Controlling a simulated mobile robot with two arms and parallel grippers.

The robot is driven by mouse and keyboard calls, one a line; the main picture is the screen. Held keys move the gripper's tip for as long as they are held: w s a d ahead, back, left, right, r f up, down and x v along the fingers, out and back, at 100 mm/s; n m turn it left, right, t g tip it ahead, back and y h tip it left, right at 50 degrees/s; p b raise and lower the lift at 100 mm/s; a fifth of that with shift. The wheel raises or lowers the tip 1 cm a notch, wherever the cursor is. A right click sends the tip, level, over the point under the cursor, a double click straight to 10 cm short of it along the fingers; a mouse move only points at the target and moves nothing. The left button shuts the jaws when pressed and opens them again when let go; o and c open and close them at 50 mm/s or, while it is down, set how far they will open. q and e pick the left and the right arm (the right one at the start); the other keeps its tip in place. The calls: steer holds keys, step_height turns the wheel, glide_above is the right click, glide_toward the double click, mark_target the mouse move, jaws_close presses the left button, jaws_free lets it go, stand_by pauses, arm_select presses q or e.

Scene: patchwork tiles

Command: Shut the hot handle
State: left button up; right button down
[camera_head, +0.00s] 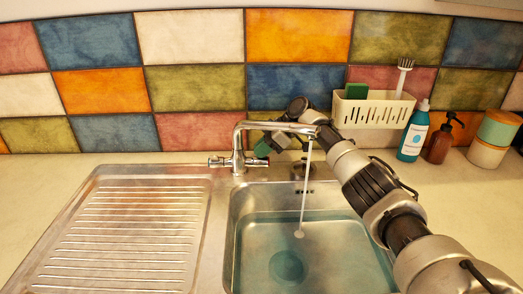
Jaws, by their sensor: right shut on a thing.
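The chrome tap (240,140) stands behind the sink, its spout reaching right over the basin. A stream of water (306,185) runs from the spout. One cross handle (215,162) shows on the tap's left and another handle (259,162) on its right. Their colour marks are too small to tell which is hot. My right arm reaches in from the right and bends behind the spout. My right gripper (264,151) is at the right-hand handle, shut on it; its fingers are small and partly hidden. My left gripper is not in view.
The steel sink basin (238,250) holds bluish water. A ribbed drainboard (130,235) lies to its left, clear. A tiled wall closes the back.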

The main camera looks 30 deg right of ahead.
steer(key=shift+s+f, duration=0.15)
steer(key=shift+f, duration=0.25)
steer(key=c, duration=1.3)
jaws_free()
steer(key=shift+s+r, duration=0.15)
steer(key=shift+o, duration=0.2)
steer(key=shift+w, duration=0.35)
steer(key=shift+s+d+r, duration=0.15)
steer(key=shift+d+r, duration=0.15)
steer(key=shift+r, duration=0.05)
steer(key=b+v, duration=0.1)
steer(key=v, duration=0.8)
steer(key=shift+d+r, duration=0.2)
steer(key=shift+d, duration=0.15)
